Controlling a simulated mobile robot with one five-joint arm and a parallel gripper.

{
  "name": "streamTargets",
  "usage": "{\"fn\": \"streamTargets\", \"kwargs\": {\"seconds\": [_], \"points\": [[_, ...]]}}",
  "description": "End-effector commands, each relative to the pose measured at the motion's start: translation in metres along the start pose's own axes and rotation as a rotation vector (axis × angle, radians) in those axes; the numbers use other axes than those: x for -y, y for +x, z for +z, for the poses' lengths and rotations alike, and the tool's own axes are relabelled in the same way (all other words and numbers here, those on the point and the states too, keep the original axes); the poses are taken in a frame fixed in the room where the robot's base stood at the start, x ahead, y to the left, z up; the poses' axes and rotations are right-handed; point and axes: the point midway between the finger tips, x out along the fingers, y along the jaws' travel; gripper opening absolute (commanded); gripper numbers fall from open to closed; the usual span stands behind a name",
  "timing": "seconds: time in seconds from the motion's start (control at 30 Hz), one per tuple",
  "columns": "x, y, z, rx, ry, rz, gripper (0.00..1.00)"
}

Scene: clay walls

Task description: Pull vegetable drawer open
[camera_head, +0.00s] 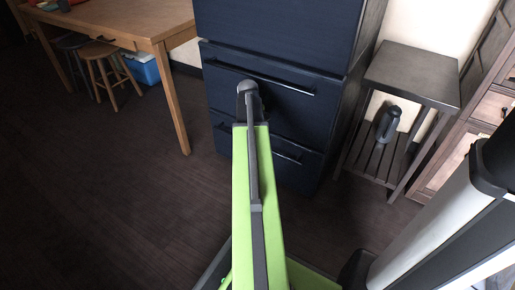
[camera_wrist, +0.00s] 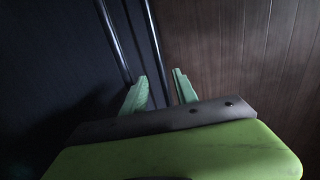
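A dark blue fridge with stacked drawers stands ahead in the head view. Its middle drawer (camera_head: 285,113) has a long dark bar handle (camera_head: 300,90) near the top. A lower drawer (camera_head: 300,174) has a similar handle (camera_head: 287,157), partly hidden by my arm. The drawers look shut. I cannot tell which one is the vegetable drawer. My gripper (camera_wrist: 160,75) has its two pale green fingers apart in the wrist view. A dark bar (camera_wrist: 152,35) runs between the fingertips, but I cannot tell whether they touch it. In the head view my arm hides the gripper.
A wooden table (camera_head: 125,22) with stools (camera_head: 103,62) and a blue box (camera_head: 143,68) stands at left. A dark side table (camera_head: 412,75) with a dark object (camera_head: 388,124) on its shelf stands right of the fridge. The dark wood floor (camera_head: 130,190) left of my arm is clear.

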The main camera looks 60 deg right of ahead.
Motion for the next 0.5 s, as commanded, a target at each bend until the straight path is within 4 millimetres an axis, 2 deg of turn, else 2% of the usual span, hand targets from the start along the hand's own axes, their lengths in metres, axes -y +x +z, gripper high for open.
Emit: {"fn": "streamTargets", "kwargs": {"seconds": [0.03,0.2,0.33,0.5], "points": [[0.002,0.024,0.0,0.0,0.001,0.0,0.35],[0.002,0.056,-0.001,0.0,0.001,0.0,0.35],[0.001,0.066,-0.001,0.0,0.0,0.0,0.35],[0.0,0.064,-0.001,0.0,0.0,0.0,0.35]]}}
